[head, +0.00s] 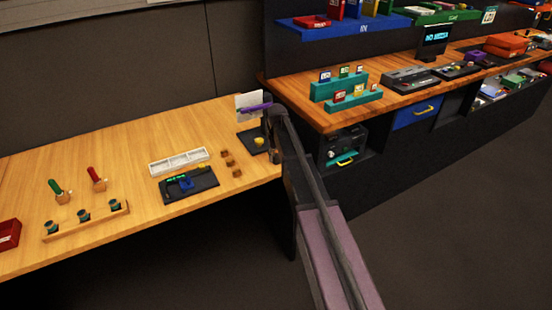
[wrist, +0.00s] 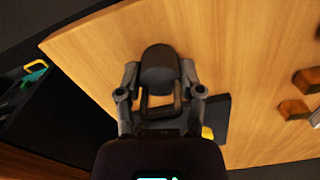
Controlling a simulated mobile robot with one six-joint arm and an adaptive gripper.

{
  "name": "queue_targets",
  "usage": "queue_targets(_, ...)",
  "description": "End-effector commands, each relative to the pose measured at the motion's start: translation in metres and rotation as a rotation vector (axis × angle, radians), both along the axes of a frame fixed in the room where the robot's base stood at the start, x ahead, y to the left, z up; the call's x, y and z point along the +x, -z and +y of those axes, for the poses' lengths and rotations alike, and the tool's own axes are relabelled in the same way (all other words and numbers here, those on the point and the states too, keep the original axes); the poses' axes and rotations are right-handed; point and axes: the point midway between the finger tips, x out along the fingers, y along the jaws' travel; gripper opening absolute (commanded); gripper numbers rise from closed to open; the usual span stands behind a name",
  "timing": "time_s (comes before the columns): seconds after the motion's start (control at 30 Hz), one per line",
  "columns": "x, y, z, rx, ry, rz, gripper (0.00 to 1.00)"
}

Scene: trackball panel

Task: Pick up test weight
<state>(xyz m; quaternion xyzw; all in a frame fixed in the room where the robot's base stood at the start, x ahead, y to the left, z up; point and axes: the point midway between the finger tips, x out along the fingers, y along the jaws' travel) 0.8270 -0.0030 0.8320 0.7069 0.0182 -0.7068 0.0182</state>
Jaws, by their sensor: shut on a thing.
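A dark, rounded object, which I take to be the test weight (wrist: 158,57), sits between the fingers of my gripper (wrist: 158,78) in the wrist view. My gripper is shut on it. Wood tabletop shows around it; I cannot tell whether the weight touches the table. In the head view my gripper (head: 268,118) is at the right end of the wooden table, beside a dark pad. The weight cannot be made out there, as my arm covers that spot.
The dark pad (head: 247,137) bears a yellow knob (head: 259,141); a white card stands behind. Several brown blocks (head: 231,162), a white tray (head: 179,161) and a dark tray (head: 190,187) lie left. A second bench (head: 405,95) stands right. Bare wood lies around the blocks.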

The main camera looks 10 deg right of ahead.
Motion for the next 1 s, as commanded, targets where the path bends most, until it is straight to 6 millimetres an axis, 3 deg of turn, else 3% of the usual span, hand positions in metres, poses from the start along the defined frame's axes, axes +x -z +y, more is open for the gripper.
queue_targets(0.37, 0.000, -0.009, 0.000, 0.000, 0.000, 0.000, 0.00)
queue_targets(0.77, 0.000, -0.042, 0.001, 0.000, -0.001, 0.000, 0.00)
queue_targets(0.8, -0.016, -0.038, -0.002, 0.000, 0.000, 0.000, 0.00)
queue_targets(1.0, -0.064, -0.042, -0.010, 0.000, -0.001, 0.000, 0.00)
